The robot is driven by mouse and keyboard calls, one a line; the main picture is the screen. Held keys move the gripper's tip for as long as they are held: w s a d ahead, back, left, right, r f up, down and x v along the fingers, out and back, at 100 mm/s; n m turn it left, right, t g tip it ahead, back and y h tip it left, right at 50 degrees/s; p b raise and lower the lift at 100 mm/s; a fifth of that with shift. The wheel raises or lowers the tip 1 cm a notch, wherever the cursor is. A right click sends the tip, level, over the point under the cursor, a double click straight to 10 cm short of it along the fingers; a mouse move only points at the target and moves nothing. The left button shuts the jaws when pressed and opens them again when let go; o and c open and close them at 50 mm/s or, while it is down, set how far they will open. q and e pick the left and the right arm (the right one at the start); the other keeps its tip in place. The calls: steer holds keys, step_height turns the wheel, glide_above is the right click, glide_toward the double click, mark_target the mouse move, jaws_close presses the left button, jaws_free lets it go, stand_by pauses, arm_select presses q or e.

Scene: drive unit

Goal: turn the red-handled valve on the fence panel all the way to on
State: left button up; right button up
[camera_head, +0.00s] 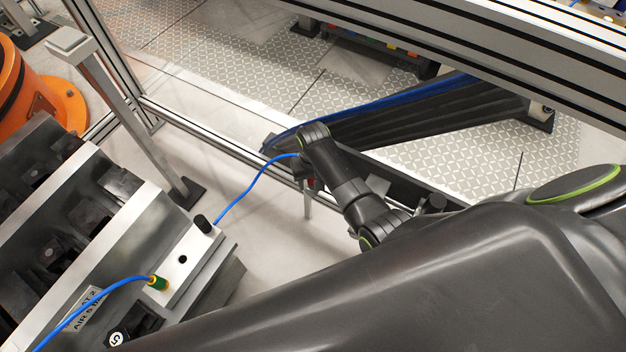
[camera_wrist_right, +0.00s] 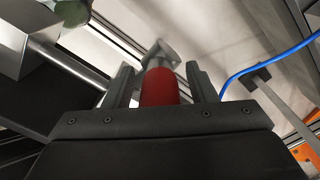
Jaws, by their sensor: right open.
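The valve's red handle (camera_wrist_right: 160,88) stands between the two fingers of my right gripper (camera_wrist_right: 161,78) in the right wrist view. The fingers are open, one on each side of the red handle; I cannot tell whether either touches it. A grey metal valve part (camera_wrist_right: 161,52) shows just beyond the handle. In the head view my right arm reaches in from the right, and only a small red patch (camera_head: 311,184) shows below its wrist. The rest of the valve is hidden there by my arm. My left gripper is not in view.
A blue hose (camera_head: 245,195) runs from a grey fixture block (camera_head: 190,255) at the left toward my right wrist. A metal post (camera_head: 130,115) stands on the floor left of it. An aluminium fence rail (camera_head: 215,140) crosses behind. An orange machine part (camera_head: 60,100) is at far left.

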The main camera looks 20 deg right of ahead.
jaws_close()
stand_by(0.4)
